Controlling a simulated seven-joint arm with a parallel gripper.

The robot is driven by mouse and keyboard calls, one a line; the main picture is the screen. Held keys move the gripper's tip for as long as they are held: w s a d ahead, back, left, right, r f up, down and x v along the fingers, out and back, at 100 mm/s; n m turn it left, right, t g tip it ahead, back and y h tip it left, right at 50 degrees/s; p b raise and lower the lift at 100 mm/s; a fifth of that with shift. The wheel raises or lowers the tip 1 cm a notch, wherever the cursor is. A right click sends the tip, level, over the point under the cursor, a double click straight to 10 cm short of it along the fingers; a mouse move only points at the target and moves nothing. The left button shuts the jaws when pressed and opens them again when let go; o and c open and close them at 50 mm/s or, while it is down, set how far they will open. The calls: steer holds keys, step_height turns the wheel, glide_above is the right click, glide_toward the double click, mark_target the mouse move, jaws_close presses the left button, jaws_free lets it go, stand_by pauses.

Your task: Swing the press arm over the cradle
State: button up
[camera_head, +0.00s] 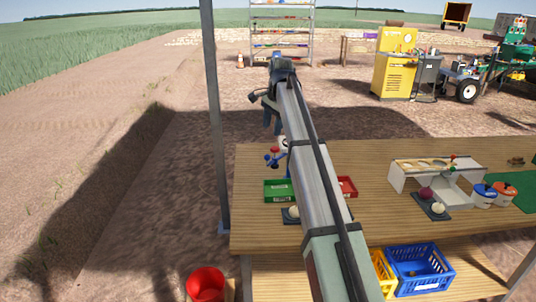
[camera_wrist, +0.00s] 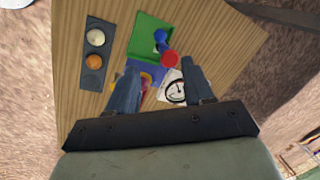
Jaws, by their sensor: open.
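In the wrist view, a blue part with a red knob (camera_wrist: 168,57), which looks like the press arm, stands over the green tray. The knob is just beyond my open gripper (camera_wrist: 160,88), whose fingers are spread apart with no visible grip on anything. A white dial (camera_wrist: 174,92) and a blue-purple block (camera_wrist: 146,72) show between the fingers; I cannot tell which part is the cradle. In the head view the red knob (camera_head: 274,150) and blue parts show left of my arm, near the table's back left edge. My arm hides much of the device there.
A green tray (camera_head: 278,191) and a red tray (camera_head: 347,186) flank my arm. A white stand (camera_head: 401,180) and lidded pots stand right. Yellow and blue crates (camera_head: 422,288) sit in front, lower. A post (camera_head: 216,140) rises left of the table.

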mark_target(268, 155)
steer(key=f, duration=0.4)
steer(key=w+a+f, duration=0.1)
steer(key=f, duration=0.3)
steer(key=w+f, duration=0.1)
steer(key=f, duration=0.3)
steer(key=shift+a+f, duration=0.2)
steer(key=shift+f, duration=0.2)
jaws_close()
